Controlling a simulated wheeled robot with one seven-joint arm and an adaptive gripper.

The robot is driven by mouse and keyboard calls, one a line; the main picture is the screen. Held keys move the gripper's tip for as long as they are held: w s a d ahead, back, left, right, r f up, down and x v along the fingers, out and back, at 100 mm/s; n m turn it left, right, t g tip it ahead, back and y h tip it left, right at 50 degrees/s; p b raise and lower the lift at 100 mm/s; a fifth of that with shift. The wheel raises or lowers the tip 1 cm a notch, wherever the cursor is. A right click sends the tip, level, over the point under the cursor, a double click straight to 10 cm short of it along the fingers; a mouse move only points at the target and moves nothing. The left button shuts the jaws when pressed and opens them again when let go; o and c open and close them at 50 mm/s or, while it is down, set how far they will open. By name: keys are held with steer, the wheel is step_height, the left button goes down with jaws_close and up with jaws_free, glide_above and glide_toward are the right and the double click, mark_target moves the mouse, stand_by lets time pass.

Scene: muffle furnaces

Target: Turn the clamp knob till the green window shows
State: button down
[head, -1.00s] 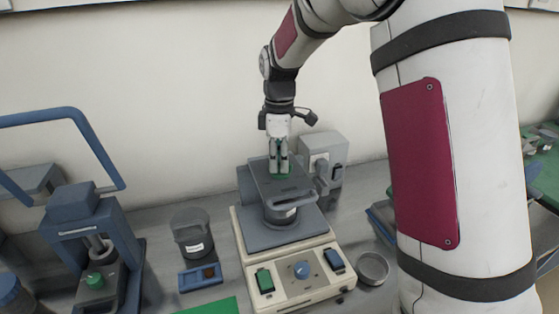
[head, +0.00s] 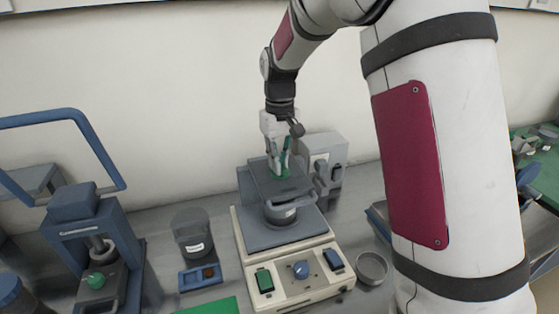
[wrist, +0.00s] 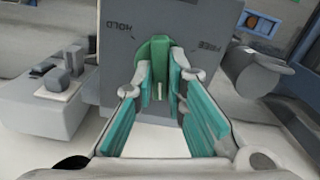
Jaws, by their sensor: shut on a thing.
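The green clamp knob (wrist: 155,50) stands on a grey plate (wrist: 118,70) in the wrist view, between the printed words HOLD on the left and FREE on the right. My gripper (wrist: 161,84) is shut on the knob, with a teal-padded finger on each side of its raised grip. In the head view my gripper (head: 279,168) points down on top of the grey clamp plate (head: 290,191) of the cream machine (head: 300,288). The fingers hide much of the knob there. I cannot make out a green window in either view.
A grey unit (head: 327,150) stands close behind and right of the clamp. A blue press (head: 85,235) with a raised handle is at left. A dark canister (head: 192,232), a blue tray (head: 200,277) and a round dish (head: 372,268) sit near the machine.

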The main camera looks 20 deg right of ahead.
steer(key=m, duration=0.5)
steer(key=shift+m, duration=0.3)
steer(key=m+p, duration=0.1)
steer(key=m, duration=0.4)
steer(key=shift+s+d, duration=0.1)
steer(key=m+p, duration=0.1)
steer(key=m, duration=0.4)
steer(key=shift+m, duration=0.4)
steer(key=m+p, duration=0.1)
steer(key=m, duration=0.4)
steer(key=shift+s, duration=0.1)
steer(key=shift+m, duration=0.4)
steer(key=c, duration=1.6)
jaws_free()
steer(key=shift+r, duration=0.1)
